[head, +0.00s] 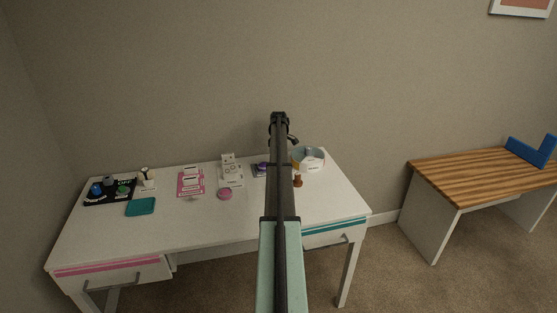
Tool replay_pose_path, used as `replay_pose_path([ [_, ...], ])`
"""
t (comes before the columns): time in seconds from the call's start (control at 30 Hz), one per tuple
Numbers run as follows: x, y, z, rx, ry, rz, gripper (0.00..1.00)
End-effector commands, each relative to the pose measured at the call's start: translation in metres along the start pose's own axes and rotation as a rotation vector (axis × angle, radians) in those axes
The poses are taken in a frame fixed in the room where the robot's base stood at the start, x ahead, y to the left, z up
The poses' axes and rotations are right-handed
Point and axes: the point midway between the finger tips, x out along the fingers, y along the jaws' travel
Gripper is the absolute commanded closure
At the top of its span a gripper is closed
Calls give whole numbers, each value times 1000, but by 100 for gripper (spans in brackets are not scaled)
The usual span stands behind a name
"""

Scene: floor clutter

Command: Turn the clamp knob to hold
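The white desk (170,231) holds several small devices, and I cannot tell for sure which one bears the clamp knob. A small device with a purple knob-like top (262,167) sits just left of my arm, partly hidden by it. A black panel (96,200) at the left end carries blue, grey and green knobs. My arm reaches up the middle of the head view, over the desk. My gripper (293,140) seems to be the dark part by the arm's far end; its fingers are not clear, and I see nothing held.
A pink board (190,182), white device (231,173), pink disc (224,194), teal pad (140,206), white round container (309,159) and brown piece (298,182) stand on the desk. The desk's front is clear. A wooden-topped bench (470,178) bears a blue object (533,151).

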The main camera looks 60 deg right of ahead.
Motion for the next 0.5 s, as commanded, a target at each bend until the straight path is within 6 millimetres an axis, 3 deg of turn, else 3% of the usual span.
replay_pose_path([
  [0.27,1,0,0,0,0,0,37],
  [0.5,1,0,0,0,0,0,59],
])
